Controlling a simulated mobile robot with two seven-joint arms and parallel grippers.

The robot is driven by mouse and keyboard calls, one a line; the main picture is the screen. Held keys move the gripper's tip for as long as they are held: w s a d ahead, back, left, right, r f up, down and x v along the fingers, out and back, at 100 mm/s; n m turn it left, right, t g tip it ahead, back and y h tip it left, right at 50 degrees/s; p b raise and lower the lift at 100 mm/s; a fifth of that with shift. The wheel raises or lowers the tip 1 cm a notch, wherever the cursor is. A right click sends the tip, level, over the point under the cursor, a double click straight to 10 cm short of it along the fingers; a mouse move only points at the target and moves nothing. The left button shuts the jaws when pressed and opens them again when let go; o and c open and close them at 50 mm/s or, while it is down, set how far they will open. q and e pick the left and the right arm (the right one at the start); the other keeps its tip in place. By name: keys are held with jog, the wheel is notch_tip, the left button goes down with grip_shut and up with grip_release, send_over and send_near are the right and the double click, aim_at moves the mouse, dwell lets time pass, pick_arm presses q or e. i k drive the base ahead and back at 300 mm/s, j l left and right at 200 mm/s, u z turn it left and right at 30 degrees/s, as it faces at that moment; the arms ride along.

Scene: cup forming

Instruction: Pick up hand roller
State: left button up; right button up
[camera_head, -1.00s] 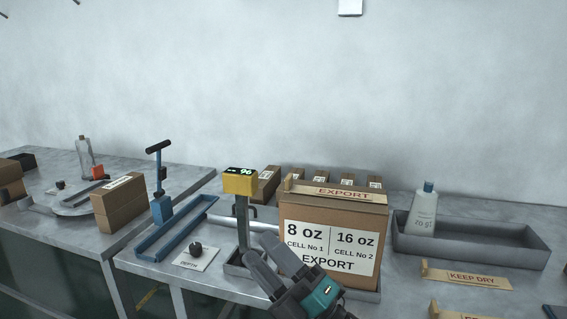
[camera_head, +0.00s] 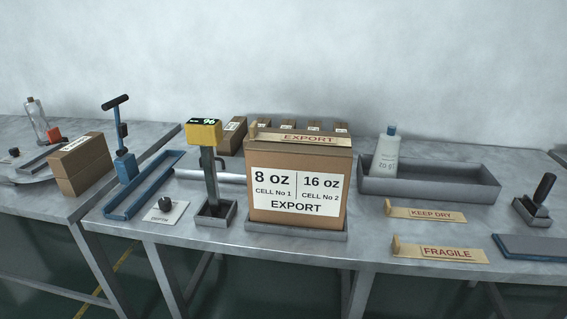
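No tool is labelled as the hand roller, and I cannot tell for certain which it is. A black-handled tool (camera_head: 544,188) stands tilted in a small grey holder (camera_head: 528,218) at the far right. A pale grey bar or cylinder (camera_head: 232,178) lies partly hidden behind the yellow-headed post and the EXPORT carton. Neither of my grippers is in view.
The EXPORT carton (camera_head: 258,219) stands at the middle front, beside the yellow display (camera_head: 203,134) on its post. A grey tray (camera_head: 432,186) holds a white bottle (camera_head: 385,154). KEEP DRY (camera_head: 428,213) and FRAGILE (camera_head: 441,252) stamps lie in front. Bare tabletop shows at right.

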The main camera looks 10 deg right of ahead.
aim_at(548, 179)
jog(key=z, duration=1.75)
jog(key=u, duration=0.35)
jog(key=i+l+u, duration=0.1)
jog(key=l+u, duration=0.6)
jog(key=u, duration=0.2)
jog(key=l+u, duration=0.4)
jog(key=l, duration=1)
jog(key=k+l+u, duration=0.1)
jog(key=l, duration=0.35)
